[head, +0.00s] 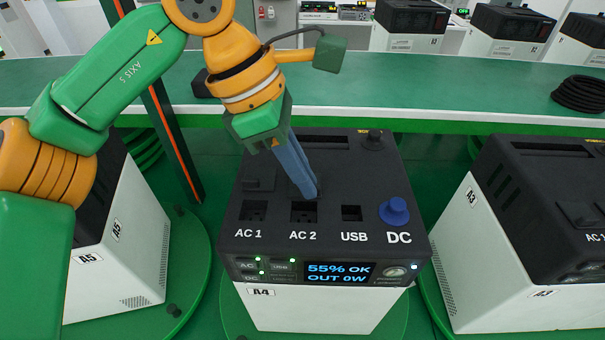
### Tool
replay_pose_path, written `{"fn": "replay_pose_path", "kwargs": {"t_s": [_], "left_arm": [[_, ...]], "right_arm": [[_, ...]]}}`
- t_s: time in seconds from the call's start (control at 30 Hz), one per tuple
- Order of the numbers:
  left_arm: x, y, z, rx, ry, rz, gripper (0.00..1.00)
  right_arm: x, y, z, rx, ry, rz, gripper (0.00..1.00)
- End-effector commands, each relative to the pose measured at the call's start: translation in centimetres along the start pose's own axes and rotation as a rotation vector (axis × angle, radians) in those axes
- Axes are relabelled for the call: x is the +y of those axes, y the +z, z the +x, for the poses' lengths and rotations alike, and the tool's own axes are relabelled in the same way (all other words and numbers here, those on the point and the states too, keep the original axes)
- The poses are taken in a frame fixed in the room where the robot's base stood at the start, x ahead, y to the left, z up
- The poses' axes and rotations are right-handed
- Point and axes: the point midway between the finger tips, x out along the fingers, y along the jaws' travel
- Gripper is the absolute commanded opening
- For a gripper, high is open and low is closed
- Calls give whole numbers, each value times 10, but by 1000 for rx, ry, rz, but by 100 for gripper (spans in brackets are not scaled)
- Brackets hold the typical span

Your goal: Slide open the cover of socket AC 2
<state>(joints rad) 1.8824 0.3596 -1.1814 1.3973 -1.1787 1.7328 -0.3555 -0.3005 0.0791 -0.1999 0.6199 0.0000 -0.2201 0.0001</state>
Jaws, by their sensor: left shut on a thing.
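The black-topped power unit A4 (333,265) stands in the middle, with sockets labelled AC 1, AC 2, USB and DC along its top. Socket AC 2 (303,214) shows as a dark, uncovered opening in front of my fingertips. My left gripper (310,193) reaches down from the upper left, its blue-grey fingers together just behind that opening. It is shut on the cover of AC 2, which is mostly hidden by the fingers. My right gripper is not in view.
Socket AC 1 (253,212) is open, with a raised dark piece behind it. The USB socket (351,213) and blue DC cap (394,211) are to the right. Units A5 (119,245) and A3 (487,265) flank A4. A green bench (430,90) runs behind, with a black cable coil (580,94).

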Motion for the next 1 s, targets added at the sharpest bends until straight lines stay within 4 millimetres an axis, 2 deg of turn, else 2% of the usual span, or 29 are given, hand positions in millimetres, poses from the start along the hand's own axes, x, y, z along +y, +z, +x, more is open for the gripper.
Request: {"fn": "replay_pose_path", "kwargs": {"t_s": [0.03, 0.07, 0.17, 0.4, 0.43, 0.53, 0.87, 1.0], "left_arm": [[7, 4, -9, -5, -2, -4, 0], [10, 4, -8, -5, -1, -2, 0], [17, 1, -4, -3, 4, -2, 0], [17, 1, -1, -3, 5, 0, 0], [17, 0, -1, -3, 5, 0, 12], [17, 0, -1, -2, 3, 0, 39], [17, 0, -3, -1, 2, -1, 40], [18, 1, -30, -3, 4, -2, 40]], "right_arm": [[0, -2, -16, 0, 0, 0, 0], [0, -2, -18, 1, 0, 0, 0], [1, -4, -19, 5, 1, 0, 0], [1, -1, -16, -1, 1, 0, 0], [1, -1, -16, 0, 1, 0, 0], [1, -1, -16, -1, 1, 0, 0], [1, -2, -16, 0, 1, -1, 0], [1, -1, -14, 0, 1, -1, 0]]}}
